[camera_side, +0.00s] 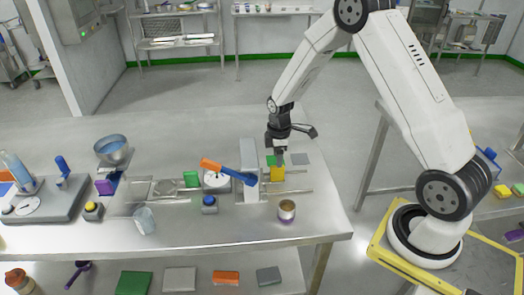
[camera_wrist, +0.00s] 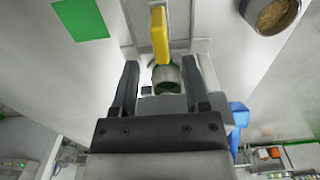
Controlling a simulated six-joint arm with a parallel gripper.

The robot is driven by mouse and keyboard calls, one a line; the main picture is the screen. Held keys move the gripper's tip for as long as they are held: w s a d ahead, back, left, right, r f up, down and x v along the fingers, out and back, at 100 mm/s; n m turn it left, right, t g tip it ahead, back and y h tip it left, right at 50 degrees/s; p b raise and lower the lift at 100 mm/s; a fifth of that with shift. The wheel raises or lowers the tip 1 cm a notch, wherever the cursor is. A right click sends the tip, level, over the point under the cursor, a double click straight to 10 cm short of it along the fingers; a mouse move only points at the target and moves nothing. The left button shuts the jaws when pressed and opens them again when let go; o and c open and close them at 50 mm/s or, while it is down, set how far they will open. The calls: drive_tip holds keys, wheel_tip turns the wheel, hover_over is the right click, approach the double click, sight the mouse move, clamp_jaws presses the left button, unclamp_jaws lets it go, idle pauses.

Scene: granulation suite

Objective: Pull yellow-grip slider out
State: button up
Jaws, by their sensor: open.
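The yellow grip (camera_side: 277,174) of the slider sits at the right side of a grey upright block on the steel table, near two thin rails. In the wrist view the yellow grip (camera_wrist: 160,35) stands at top centre, just beyond and between the fingertips. My gripper (camera_side: 277,152) is above and close behind the grip in the side view. In the wrist view my gripper (camera_wrist: 161,66) has its two fingers wide apart with nothing held. I cannot tell whether a finger touches the grip. The slider's body is partly hidden by the grip and my gripper.
A can with brown contents (camera_side: 287,211) stands in front of the grip; it also shows in the wrist view (camera_wrist: 270,12). The table's right end is clear.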

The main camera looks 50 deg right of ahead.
sight(277, 179)
drive_tip(key=shift+f, duration=3.8)
drive_tip(key=shift+c, duration=0.2)
clamp_jaws()
